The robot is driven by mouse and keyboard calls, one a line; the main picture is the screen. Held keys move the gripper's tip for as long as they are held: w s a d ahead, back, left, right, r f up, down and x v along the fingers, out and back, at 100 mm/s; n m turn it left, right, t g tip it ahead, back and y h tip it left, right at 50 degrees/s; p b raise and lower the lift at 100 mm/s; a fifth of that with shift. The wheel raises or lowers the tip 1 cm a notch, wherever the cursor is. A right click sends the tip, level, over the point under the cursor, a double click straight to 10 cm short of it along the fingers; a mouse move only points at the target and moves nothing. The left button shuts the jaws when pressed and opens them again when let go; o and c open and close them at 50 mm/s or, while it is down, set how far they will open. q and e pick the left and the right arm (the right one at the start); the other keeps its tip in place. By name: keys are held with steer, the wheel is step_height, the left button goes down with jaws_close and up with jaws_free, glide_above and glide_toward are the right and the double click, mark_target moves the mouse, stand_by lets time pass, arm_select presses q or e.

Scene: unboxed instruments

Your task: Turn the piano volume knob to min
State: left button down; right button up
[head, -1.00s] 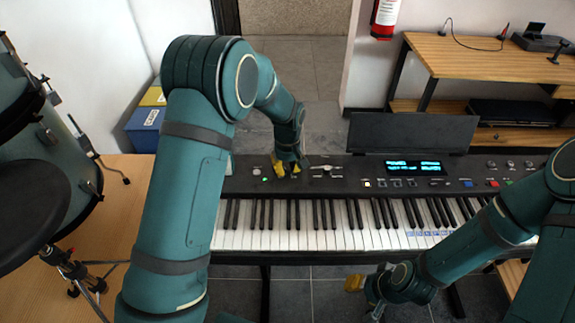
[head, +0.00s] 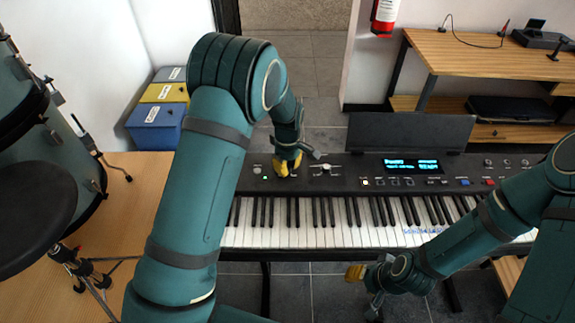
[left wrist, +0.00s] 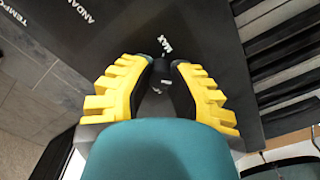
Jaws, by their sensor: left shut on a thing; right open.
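The black piano (head: 345,175) stands ahead with its control panel behind the keys. My left gripper (head: 287,165) is down at the left part of that panel. In the left wrist view its yellow fingers (left wrist: 163,66) are shut on a small dark volume knob (left wrist: 161,64), mostly hidden between the fingertips. A white "MAX" label shows on the panel just beyond the fingertips. The knob's pointer and exact setting cannot be made out. My right gripper (head: 362,285) is open and empty, low in front of the keys, away from the panel.
Other knobs and sliders (head: 326,170) sit right of my left gripper, with a lit display (head: 411,166) further right. A music stand (head: 410,134) rises behind. Drums (head: 65,170) stand at the left, and a wooden desk (head: 490,60) at the back right.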

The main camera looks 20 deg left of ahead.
arm_select(q)
steer(key=c, duration=0.8)
jaws_free()
steer(key=shift+r, duration=0.1)
step_height(320, 180, up, 12)
